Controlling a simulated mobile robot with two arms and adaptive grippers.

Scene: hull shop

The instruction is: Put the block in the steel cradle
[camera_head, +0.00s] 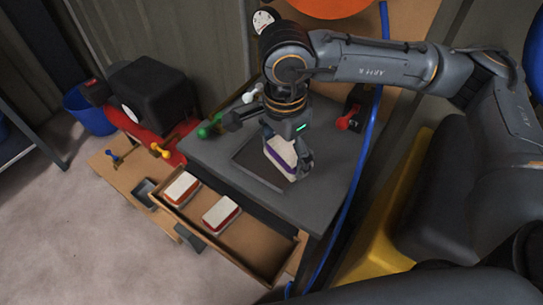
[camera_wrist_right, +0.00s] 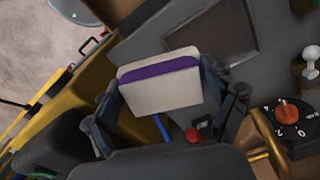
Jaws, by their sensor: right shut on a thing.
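The block (camera_head: 279,155), white with a purple band, is in my right gripper (camera_head: 287,157), over the grey bench top. In the right wrist view the block (camera_wrist_right: 160,92) sits between the two fingers of the gripper (camera_wrist_right: 160,98). Under and beside it is a dark square plate with a raised edge (camera_head: 248,163), which also shows in the wrist view (camera_wrist_right: 212,38). I cannot tell whether this plate is the steel cradle, or whether the block touches it. My left gripper is not in view.
An open wooden drawer (camera_head: 258,262) holds two white blocks with red bands (camera_head: 181,188). Knobbed levers, green (camera_head: 204,131) and red (camera_head: 343,123), stand near the bench top. A blue hose (camera_head: 365,150) runs along its right side. A black machine (camera_head: 152,92) stands at left.

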